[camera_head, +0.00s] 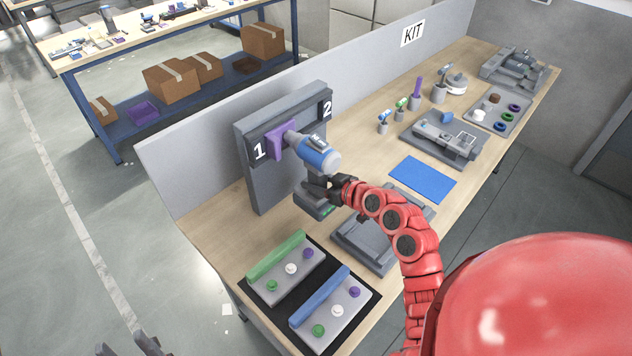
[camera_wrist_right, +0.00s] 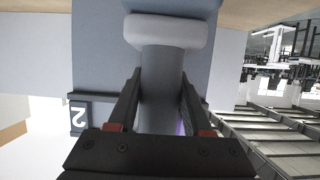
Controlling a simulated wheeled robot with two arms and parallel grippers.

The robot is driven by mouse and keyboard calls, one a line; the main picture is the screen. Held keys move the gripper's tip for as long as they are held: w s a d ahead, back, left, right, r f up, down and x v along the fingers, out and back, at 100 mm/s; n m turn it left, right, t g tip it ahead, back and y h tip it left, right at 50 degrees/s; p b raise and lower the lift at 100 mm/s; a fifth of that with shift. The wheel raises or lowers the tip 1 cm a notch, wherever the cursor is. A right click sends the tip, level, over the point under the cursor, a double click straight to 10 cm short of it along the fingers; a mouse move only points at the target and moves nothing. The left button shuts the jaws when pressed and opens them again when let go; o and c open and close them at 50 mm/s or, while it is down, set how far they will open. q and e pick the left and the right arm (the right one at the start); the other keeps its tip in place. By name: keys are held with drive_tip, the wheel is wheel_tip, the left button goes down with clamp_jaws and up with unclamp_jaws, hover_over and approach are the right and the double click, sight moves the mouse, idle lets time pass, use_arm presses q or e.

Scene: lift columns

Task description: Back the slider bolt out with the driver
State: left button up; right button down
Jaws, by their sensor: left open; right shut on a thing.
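The driver (camera_head: 318,153), grey and blue, is held level at the grey upright panel. Its nose points at the purple slider (camera_head: 274,141) and seems to meet it beside label 1; the bolt itself is hidden there. My right gripper (camera_head: 338,187) is shut around the driver's grey handle. The right wrist view shows the handle (camera_wrist_right: 162,75) between the two fingers (camera_wrist_right: 160,105), with a bit of purple behind. My left gripper (camera_head: 128,346) is at the bottom left edge, partly cut off, apart from the table, with its fingers spread and empty.
The grey panel (camera_head: 248,186) stands on the wooden table, labelled 1 and 2. A black mat (camera_head: 262,308) with green and blue-edged plates lies in front. A grey tray (camera_head: 352,238) sits beneath my right arm. A blue mat (camera_head: 422,180) and fixtures lie farther back.

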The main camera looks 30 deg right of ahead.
sight(324, 186)
drive_tip(key=shift+w+b, duration=0.1)
drive_tip(key=shift+b, duration=0.55)
idle(0.8)
drive_tip(key=shift+r, duration=0.2)
idle(0.3)
drive_tip(key=shift+s+d+r+b, duration=0.1)
drive_tip(key=shift+s+r+b, duration=0.2)
drive_tip(key=shift+b, duration=0.65)
idle(0.8)
idle(0.5)
drive_tip(key=shift+s+f, duration=0.1)
drive_tip(key=shift+s+d+f+b, duration=0.1)
drive_tip(key=shift+s+f+b, duration=0.1)
drive_tip(key=shift+b, duration=0.15)
drive_tip(key=shift+s+d+r, duration=0.1)
drive_tip(key=shift+s+d, duration=0.05)
drive_tip(key=shift+s, duration=0.35)
drive_tip(key=shift+s+d, duration=0.15)
drive_tip(key=shift+s, duration=0.35)
drive_tip(key=shift+s+d+f+b, duration=0.15)
drive_tip(key=shift+s+d+b, duration=0.05)
drive_tip(key=shift+s, duration=0.25)
drive_tip(key=shift+s+d+f+b, duration=0.1)
drive_tip(key=shift+s+d+b, duration=0.1)
drive_tip(key=shift+s, duration=0.5)
